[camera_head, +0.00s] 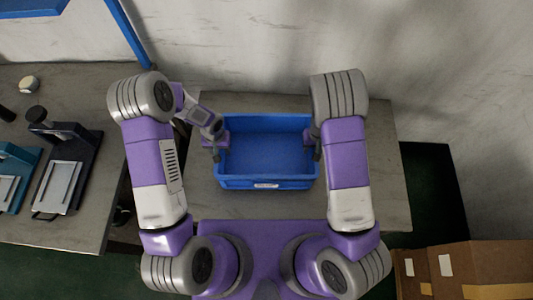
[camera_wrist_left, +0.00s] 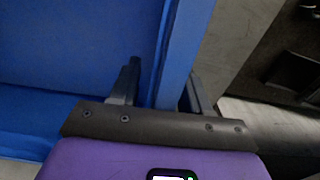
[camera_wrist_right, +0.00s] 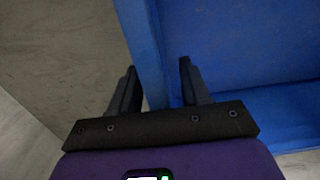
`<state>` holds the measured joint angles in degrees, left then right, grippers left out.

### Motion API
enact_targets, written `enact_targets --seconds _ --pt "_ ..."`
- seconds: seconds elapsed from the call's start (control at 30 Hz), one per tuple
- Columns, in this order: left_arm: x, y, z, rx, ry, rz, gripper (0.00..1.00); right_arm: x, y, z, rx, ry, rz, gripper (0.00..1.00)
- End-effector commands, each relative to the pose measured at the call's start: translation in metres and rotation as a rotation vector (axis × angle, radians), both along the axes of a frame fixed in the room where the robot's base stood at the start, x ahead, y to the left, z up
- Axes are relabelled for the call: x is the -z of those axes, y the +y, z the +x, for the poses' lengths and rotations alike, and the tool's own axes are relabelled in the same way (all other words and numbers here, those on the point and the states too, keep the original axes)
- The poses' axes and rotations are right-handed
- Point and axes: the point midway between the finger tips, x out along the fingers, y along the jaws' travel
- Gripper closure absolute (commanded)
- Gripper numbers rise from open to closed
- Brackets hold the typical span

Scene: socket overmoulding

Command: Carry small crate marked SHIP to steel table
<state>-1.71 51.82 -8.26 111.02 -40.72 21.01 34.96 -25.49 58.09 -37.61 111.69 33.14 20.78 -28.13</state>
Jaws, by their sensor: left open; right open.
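A small blue crate (camera_head: 266,183) with a white label on its near wall sits on a grey table (camera_head: 375,190) in front of me; the label is too small to read. It looks empty. My left gripper (camera_head: 216,155) is at the crate's left wall. In the left wrist view, the open fingers (camera_wrist_left: 160,88) stand on either side of the crate's wall (camera_wrist_left: 178,50). My right gripper (camera_head: 315,152) is at the right wall. In the right wrist view, its open fingers (camera_wrist_right: 158,85) straddle that wall (camera_wrist_right: 142,40).
A second table (camera_head: 90,220) on the left holds black and teal press-like devices (camera_head: 62,175). Cardboard boxes (camera_head: 480,265) stand at the lower right. A pale wall (camera_head: 240,45) rises behind. The grey table is clear right of the crate.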

Motion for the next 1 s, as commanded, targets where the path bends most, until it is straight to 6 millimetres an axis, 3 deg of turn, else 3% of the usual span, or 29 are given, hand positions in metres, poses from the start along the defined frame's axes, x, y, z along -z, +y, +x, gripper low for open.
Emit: enact_targets --seconds 0.27,0.6,1.0 --pt "0.0014 0.0 0.0001 0.0 0.0 0.0 0.53 0.0013 -0.0001 0.0 0.0 0.0 0.0 0.53" --pt "0.0012 -0.0001 0.0001 0.0 0.0 0.0 1.0 0.0012 -0.0001 0.0 0.0 0.0 0.0 1.0" --pt "0.0007 -0.0004 0.0005 0.001 -0.001 -0.001 1.0 0.0008 0.0 0.0003 0.0 -0.001 0.0 1.0"
